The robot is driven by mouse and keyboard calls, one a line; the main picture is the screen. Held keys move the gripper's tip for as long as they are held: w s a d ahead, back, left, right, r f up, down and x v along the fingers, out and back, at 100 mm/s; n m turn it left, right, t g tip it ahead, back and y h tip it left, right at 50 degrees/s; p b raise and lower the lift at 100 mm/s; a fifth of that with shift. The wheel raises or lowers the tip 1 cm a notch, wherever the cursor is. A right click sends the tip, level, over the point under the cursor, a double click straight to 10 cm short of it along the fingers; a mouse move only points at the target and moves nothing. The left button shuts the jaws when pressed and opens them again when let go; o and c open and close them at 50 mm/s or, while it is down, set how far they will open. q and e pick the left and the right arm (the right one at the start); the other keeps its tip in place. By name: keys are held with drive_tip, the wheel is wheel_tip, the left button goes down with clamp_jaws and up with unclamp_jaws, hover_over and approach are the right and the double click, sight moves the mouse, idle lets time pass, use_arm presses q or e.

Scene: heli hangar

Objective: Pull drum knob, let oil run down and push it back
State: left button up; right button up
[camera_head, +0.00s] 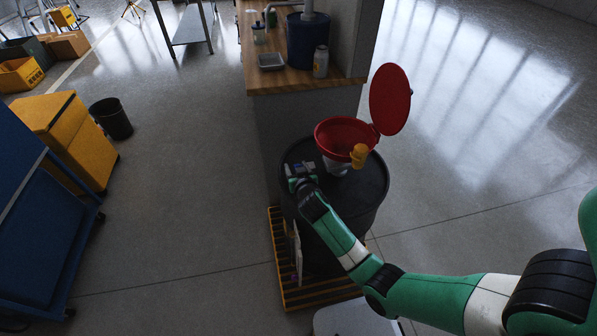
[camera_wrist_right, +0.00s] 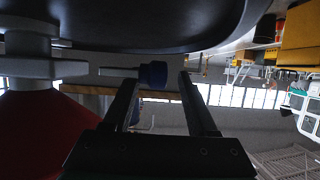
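The dark drum (camera_head: 362,200) stands upright with a red funnel (camera_head: 338,131) on its top; the funnel's round red lid (camera_head: 390,98) is raised. A small yellow-orange piece (camera_head: 358,156) sits at the funnel's front rim. The right gripper (camera_head: 300,172) is low over the left part of the drum top. The right wrist view appears upside down. There the blue knob (camera_wrist_right: 153,74), on a thin grey rod, lies between the tips of the open right gripper (camera_wrist_right: 158,82), with a gap visible beside it. No oil shows. My left gripper is out of view.
The drum stands on a yellow slatted pallet (camera_head: 318,292). A wooden counter (camera_head: 285,82) behind it carries a blue container (camera_head: 307,42), a grey bottle (camera_head: 321,62) and a tray (camera_head: 271,61). Yellow and blue cabinets are at left. Floor to the right is clear.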

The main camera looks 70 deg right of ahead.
drive_tip(key=p+v, duration=0.4)
drive_tip(key=v, duration=0.7)
drive_tip(key=shift+a, duration=0.1)
